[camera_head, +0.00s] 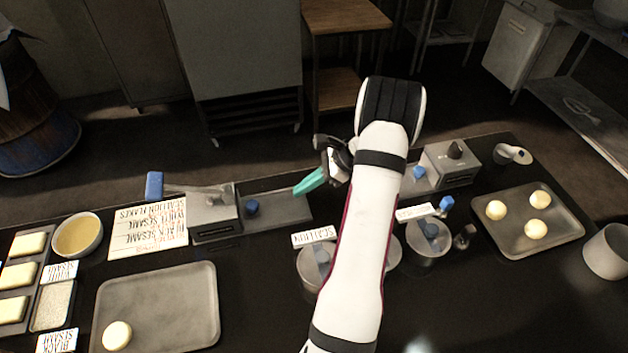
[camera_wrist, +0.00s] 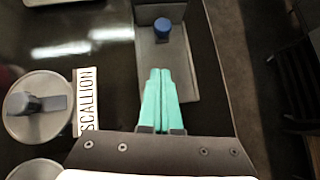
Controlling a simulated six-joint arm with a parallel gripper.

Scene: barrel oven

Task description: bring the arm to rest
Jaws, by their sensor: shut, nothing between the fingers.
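My gripper (camera_head: 309,182) has teal fingers and is held above the far middle of the dark counter. In the wrist view its two fingers (camera_wrist: 160,76) lie side by side, shut with nothing between them. Below them is a grey metal tray (camera_wrist: 184,88) with a blue knob (camera_wrist: 162,27) at its far end. My white arm reaches up across the middle of the head view and hides part of the counter behind it.
A lidded pot (camera_wrist: 38,105) with a scallion label (camera_wrist: 86,98) stands near the gripper. A tray (camera_head: 165,290) with one dough ball is at front left; another (camera_head: 562,232) with three is at right. A grey block (camera_head: 212,212) stands left of the gripper.

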